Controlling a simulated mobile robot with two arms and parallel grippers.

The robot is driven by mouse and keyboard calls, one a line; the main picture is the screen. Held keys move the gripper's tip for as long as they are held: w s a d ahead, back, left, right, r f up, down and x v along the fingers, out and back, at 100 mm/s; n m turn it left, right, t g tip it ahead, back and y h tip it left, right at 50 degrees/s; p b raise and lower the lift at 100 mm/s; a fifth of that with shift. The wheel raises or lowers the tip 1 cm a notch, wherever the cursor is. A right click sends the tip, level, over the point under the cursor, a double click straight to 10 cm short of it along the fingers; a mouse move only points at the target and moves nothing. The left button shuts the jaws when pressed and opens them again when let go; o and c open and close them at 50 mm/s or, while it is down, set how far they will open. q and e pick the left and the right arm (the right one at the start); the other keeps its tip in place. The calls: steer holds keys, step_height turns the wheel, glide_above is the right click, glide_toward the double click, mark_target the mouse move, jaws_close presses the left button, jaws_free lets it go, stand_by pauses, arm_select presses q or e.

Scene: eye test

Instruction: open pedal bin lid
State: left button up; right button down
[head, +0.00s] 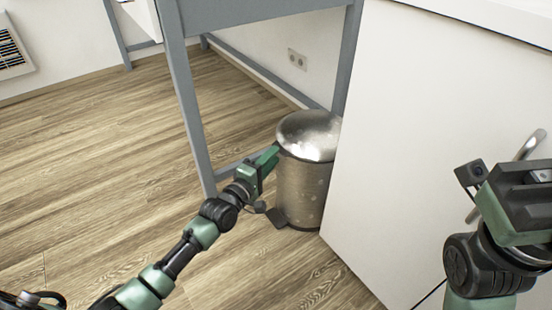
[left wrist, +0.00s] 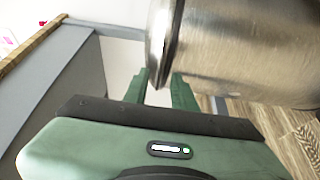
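The pedal bin (head: 303,188) is a brushed metal cylinder standing on the floor beside the white cabinet. Its domed, shiny lid (head: 310,134) is down on the body. A dark pedal (head: 277,217) sticks out at its foot. My left gripper (head: 271,157) is at the bin's left side, near the lid's rim. In the left wrist view its two green fingers (left wrist: 160,90) are apart, with the bin's rim (left wrist: 156,55) close to the gap; I cannot tell whether they touch. My right gripper (head: 522,205) is at the right edge, its fingers not clear.
A grey table frame (head: 190,100) stands left of and behind the bin, one leg close to my left arm. The white cabinet (head: 420,140) with a metal handle (head: 530,145) closes off the right. The wooden floor (head: 90,140) at left is clear.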

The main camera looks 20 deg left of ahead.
arm_select(q)
steer(key=shift+b+x, duration=0.3)
steer(key=shift+x, duration=0.75)
jaws_close()
stand_by(0.6)
